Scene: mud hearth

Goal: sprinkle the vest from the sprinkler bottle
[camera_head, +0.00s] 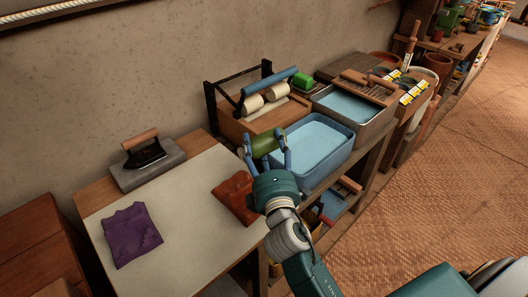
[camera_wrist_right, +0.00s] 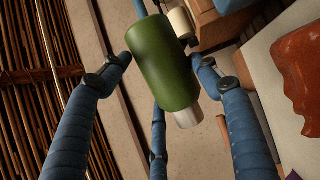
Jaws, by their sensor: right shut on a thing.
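My right gripper (camera_head: 266,152) is shut on a green bottle (camera_head: 267,142), which I take to be the sprinkler bottle. It is held tilted above the table, by the near left corner of the blue basin. In the right wrist view the bottle (camera_wrist_right: 160,65) sits between the blue fingers, with its grey cap (camera_wrist_right: 188,118) toward the lower right. A folded purple garment (camera_head: 131,235) lies flat at the left of the pale table cover. A crumpled red-brown garment (camera_head: 235,198) lies at its right edge, beside my gripper. I cannot tell which is the vest. My left gripper is out of view.
A black iron (camera_head: 145,154) rests on a grey slab (camera_head: 148,176) at the back left. A roller press (camera_head: 247,127) stands behind the blue basin (camera_head: 323,168) of water. A metal tub (camera_head: 378,124) stands farther right. The pale cover (camera_head: 185,228) is clear between the garments.

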